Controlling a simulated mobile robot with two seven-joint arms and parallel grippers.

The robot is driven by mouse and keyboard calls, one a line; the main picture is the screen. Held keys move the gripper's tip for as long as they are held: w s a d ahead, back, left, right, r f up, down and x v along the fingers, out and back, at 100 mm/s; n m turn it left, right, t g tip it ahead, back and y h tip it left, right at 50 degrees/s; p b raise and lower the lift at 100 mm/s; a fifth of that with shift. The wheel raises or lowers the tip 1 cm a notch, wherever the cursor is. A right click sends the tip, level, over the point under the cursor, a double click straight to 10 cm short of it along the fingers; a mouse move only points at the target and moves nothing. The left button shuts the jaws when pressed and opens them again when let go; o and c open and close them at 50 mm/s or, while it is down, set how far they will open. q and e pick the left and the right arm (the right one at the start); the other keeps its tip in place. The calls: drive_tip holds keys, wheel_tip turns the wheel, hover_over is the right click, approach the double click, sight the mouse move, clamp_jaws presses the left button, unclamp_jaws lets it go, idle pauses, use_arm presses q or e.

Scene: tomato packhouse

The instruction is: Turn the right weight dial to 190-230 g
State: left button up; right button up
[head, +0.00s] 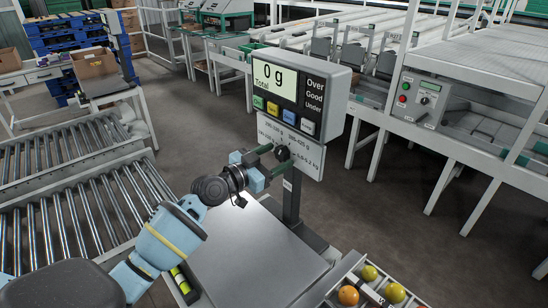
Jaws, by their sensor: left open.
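The scale's display head (292,88) reads 0 g Total, with colored buttons below the screen. Under it is a white panel (310,158) with weight ranges, partly covered and too small to read surely. A dark round dial (282,153) sits on this panel. A second dial cannot be made out. My left gripper (274,159) is open, its two green-tipped fingers reaching to either side of the dial. I cannot tell whether they touch it. The dial's pointer setting cannot be read. My right gripper is not in view.
The scale's flat plate (245,250) is bare below my left arm. A divided tray (345,272) with tomatoes stands at the bottom right. A roller conveyor (90,205) is on the left. A grey control box (420,98) is on the sorting line at right.

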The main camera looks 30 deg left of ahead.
use_arm(q)
drive_tip(key=c, duration=1)
drive_tip(key=shift+o, duration=0.2)
drive_tip(key=n, duration=0.4)
drive_tip(key=shift+d+n, duration=0.1)
drive_tip(key=shift+n, duration=0.3)
drive_tip(key=n+p, duration=0.1)
drive_tip(key=n, duration=0.4)
drive_tip(key=n+p, duration=0.1)
drive_tip(key=n, duration=0.4)
drive_tip(key=shift+r+n+p, duration=0.15)
drive_tip(key=shift+n+p, duration=0.2)
drive_tip(key=shift+n, duration=0.05)
drive_tip(key=n+p, duration=0.1)
drive_tip(key=n, duration=0.3)
drive_tip(key=shift+d, duration=0.1)
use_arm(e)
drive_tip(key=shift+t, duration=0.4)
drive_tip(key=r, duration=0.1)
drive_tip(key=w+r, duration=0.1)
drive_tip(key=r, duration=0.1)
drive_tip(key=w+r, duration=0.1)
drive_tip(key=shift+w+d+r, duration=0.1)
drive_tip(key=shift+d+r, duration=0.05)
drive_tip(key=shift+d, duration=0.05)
use_arm(q)
drive_tip(key=shift+n, duration=0.3)
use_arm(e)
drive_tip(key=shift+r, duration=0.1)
